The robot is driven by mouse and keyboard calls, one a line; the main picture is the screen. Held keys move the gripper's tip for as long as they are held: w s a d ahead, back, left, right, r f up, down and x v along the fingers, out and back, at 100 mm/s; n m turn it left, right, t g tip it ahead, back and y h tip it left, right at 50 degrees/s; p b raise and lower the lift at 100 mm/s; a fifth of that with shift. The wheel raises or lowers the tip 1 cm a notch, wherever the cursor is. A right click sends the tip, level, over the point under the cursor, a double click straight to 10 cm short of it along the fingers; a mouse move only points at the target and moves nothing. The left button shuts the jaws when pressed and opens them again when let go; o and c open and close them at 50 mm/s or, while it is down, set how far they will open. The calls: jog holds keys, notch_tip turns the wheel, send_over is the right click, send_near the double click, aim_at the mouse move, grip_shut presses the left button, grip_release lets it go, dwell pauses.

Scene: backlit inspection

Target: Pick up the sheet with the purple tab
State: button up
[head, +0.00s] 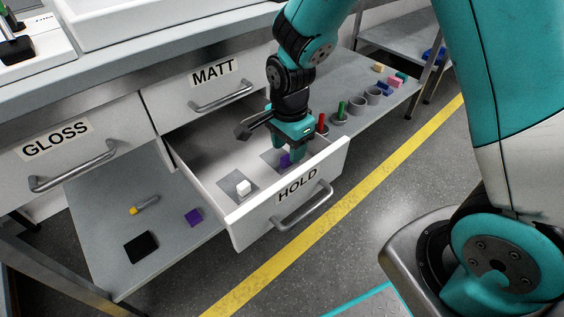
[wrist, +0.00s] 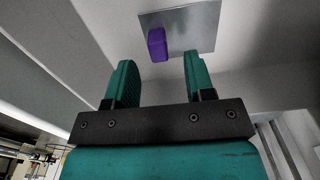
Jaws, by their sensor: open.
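The sheet with the purple tab is a thin grey square (wrist: 198,28) lying in the open HOLD drawer (head: 243,212). Its upright purple tab (wrist: 157,45) stands near one edge of the sheet; in the head view the tab (head: 285,160) shows beside my fingers, which partly hide the sheet. My gripper (head: 293,152) points down into the drawer. In the wrist view my gripper (wrist: 158,62) is open and empty, with the tab roughly in line with the gap, just ahead of the fingertips. No contact shows.
Another grey sheet with a white tab (head: 244,187) lies nearer the drawer's left front. The drawer walls surround my gripper closely. The MATT drawer (head: 210,85) and GLOSS drawer (head: 70,150) are shut. A loose purple block (head: 194,217) lies on the lower shelf.

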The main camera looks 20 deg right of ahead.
aim_at(288, 156)
notch_tip(288, 156, down, 3)
jog(key=shift+f+b, duration=0.2)
jog(key=shift+b, duration=0.2)
jog(key=shift+r, duration=0.1)
grip_shut()
